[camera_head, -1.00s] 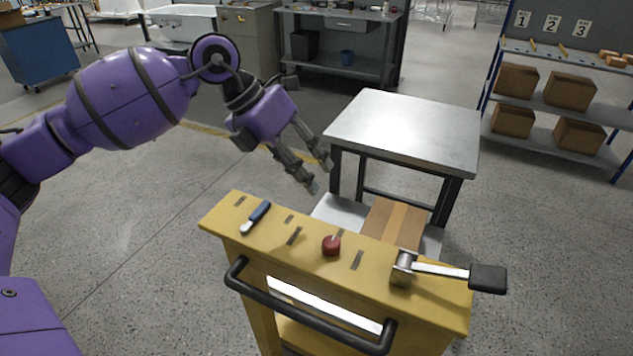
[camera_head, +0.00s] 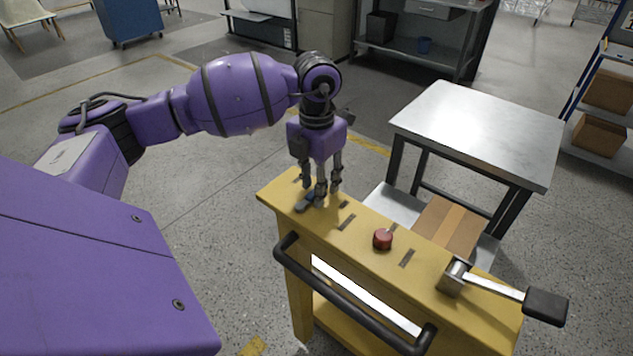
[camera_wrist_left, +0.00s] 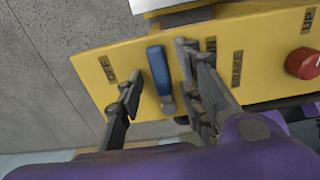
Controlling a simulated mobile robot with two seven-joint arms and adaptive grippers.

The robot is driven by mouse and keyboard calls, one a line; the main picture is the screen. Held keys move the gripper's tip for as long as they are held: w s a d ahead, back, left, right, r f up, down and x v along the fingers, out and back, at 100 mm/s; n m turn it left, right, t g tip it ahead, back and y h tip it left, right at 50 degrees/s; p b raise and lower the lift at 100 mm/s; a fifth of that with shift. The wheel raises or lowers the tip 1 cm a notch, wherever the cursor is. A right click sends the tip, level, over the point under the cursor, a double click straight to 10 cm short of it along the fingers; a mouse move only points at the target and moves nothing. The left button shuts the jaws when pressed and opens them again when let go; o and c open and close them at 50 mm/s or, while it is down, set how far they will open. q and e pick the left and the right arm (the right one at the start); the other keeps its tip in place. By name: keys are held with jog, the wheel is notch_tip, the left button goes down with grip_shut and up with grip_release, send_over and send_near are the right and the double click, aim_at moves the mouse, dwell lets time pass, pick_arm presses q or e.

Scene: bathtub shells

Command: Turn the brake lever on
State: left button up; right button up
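The brake lever (camera_wrist_left: 158,68) has a blue handle and a metal stem. It lies on the yellow panel (camera_wrist_left: 268,30) between the OFF label (camera_wrist_left: 107,69) and the ON label (camera_wrist_left: 211,46), next to the BRAKE label (camera_wrist_left: 237,68). In the head view my left gripper (camera_head: 319,193) points down over the panel's left end and partly hides the lever. In the left wrist view the gripper (camera_wrist_left: 163,72) is open, with fingers on either side of the lever. I cannot tell whether any finger touches it. My right gripper is not in view.
A red button (camera_head: 382,239) sits farther right on the panel, and a larger lever with a black grip (camera_head: 545,306) sticks out at the right end. A black handlebar (camera_head: 345,300) runs along the front. A metal-topped table (camera_head: 480,130) stands behind, with a cardboard box (camera_head: 447,225) nearby.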

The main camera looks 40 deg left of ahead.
pick_arm(q)
jog(key=shift+f, duration=0.15)
grip_shut()
dwell(0.4)
